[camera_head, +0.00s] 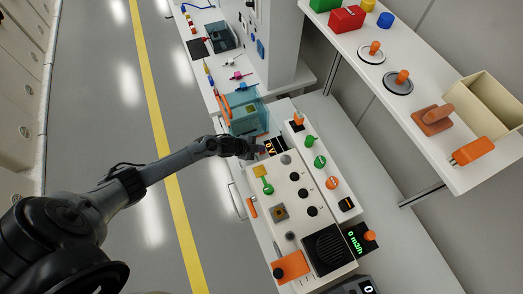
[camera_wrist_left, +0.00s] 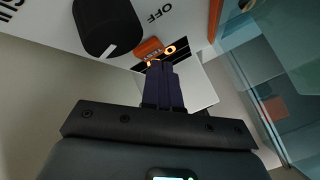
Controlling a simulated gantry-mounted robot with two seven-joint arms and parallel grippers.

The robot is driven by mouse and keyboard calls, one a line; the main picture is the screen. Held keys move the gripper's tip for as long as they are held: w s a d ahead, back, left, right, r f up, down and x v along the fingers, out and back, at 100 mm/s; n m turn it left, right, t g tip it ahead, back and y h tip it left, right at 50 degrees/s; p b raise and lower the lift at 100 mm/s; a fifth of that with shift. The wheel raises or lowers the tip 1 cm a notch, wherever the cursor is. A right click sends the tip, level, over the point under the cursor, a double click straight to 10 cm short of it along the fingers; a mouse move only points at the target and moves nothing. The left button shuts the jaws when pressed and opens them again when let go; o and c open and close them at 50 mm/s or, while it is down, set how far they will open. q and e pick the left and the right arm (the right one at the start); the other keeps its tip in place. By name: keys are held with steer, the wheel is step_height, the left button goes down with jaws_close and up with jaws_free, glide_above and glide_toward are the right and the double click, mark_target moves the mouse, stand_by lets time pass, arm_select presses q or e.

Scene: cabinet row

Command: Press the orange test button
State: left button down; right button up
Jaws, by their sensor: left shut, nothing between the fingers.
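In the left wrist view an orange button (camera_wrist_left: 150,47) with small lettering by it sits on a white panel, just beyond my fingertips. My left gripper (camera_wrist_left: 160,66) is shut and empty, its dark fingers pointing at the panel close below the button. I cannot tell whether the tips touch anything. The gripper may hide the button there. My right gripper is not in view.
A black knob (camera_wrist_left: 108,25) near an OFF label stands left of the button. A teal transparent box (camera_head: 246,110) with orange edging stands close beyond the gripper. The panel (camera_head: 276,180) carries several knobs and buttons. A white shelf (camera_head: 420,88) overhangs at right.

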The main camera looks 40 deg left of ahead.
arm_select(q)
steer(key=shift+f+b, duration=0.3)
steer(key=shift+f, duration=0.15)
steer(key=shift+r, duration=0.1)
stand_by(0.5)
steer(key=shift+r+p, duration=0.75)
steer(key=shift+p, duration=0.05)
steer(key=shift+r, duration=0.15)
steer(key=shift+r+p, duration=0.6)
steer(key=shift+p, duration=0.1)
step_height(320, 180, up, 4)
steer(key=p, duration=0.3)
steer(key=shift+f, duration=0.2)
